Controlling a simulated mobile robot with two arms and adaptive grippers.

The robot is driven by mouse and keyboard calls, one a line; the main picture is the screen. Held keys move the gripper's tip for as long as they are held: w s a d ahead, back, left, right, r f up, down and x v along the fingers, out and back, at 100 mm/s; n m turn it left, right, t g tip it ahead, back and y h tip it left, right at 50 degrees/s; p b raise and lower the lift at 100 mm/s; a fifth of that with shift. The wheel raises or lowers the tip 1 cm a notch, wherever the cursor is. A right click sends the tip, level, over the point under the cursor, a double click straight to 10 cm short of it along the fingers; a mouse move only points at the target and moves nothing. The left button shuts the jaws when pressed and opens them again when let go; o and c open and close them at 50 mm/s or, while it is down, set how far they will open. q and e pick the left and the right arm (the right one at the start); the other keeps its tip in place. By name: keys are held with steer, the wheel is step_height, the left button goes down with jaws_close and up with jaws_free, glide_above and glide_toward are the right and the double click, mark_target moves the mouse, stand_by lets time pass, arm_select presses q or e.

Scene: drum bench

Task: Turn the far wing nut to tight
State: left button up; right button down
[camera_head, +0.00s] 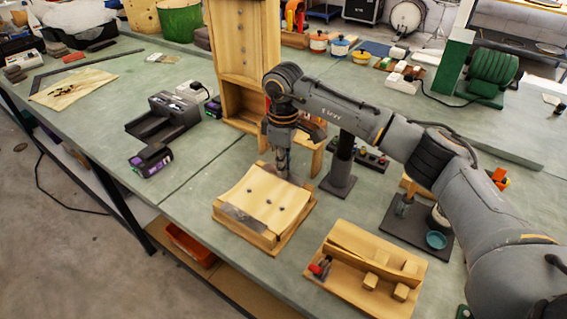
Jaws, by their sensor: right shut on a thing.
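A wooden fixture (277,245) stands on the green bench, with a curved pale wood sheet (262,190) on it. Several small dark spots show on the sheet, and a grey metal strip (240,222) lies along its near left edge. My right gripper (283,172) points down at the far edge of the fixture. It is shut on what appears to be the far wing nut, which the fingers hide, so its angle cannot be told. My left gripper is not in view.
A wooden tray (330,262) with blocks and a red-handled tool stands to the right. A tall wooden cabinet (243,45) and a black post (342,165) stand behind. A dark charger-like unit (162,122) is at left.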

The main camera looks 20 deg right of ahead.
steer(key=shift+w+r, duration=0.1)
steer(key=shift+r, duration=0.05)
steer(key=c, duration=1.4)
jaws_free()
step_height(320, 180, up, 12)
steer(key=shift+f, duration=0.1)
